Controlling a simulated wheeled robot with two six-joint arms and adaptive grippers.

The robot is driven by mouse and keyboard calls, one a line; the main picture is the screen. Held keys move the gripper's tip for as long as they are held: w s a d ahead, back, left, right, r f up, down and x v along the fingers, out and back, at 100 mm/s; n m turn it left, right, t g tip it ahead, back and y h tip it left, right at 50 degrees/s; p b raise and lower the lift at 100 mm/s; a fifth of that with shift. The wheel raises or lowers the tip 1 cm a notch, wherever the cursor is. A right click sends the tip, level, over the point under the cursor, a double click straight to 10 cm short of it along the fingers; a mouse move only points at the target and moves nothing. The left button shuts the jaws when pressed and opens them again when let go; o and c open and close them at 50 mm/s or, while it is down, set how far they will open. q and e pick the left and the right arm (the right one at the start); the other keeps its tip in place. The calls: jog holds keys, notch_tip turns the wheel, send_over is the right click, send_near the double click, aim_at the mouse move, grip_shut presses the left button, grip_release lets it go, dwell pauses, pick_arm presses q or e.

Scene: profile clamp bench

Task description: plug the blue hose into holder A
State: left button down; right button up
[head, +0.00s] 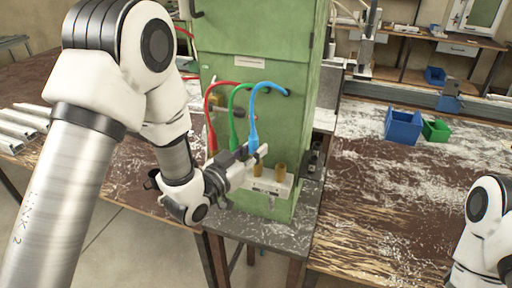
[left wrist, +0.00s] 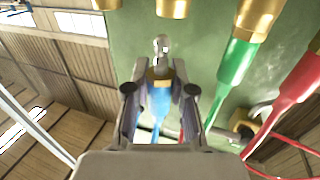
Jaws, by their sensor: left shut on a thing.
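The blue hose (head: 253,132) runs from the green cabinet down to my left gripper (head: 256,158). My left gripper (left wrist: 160,105) is shut on the blue hose's end (left wrist: 160,97), whose brass collar and metal tip point toward the brass sockets. The tip is apart from the sockets. Two empty brass holders, one (head: 258,170) nearer the gripper and one (head: 280,171) to its right, stand on a pale block (head: 268,187). In the left wrist view, an empty socket (left wrist: 172,7) lies just beyond the tip. Holder letters are unreadable. My right gripper is out of view.
The green hose (left wrist: 236,66) sits in a brass socket beside the blue one, with the red hose (left wrist: 292,86) further right. The green cabinet (head: 250,60) stands close behind. A blue bin (head: 403,127) and green bin (head: 436,130) stand on the right bench.

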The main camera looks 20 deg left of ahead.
pick_arm(q)
jog(key=shift+s+a+b, duration=0.1)
jog(key=shift+s+b, duration=0.7)
jog(key=shift+s, duration=1.8)
jog(key=shift+w, duration=0.1)
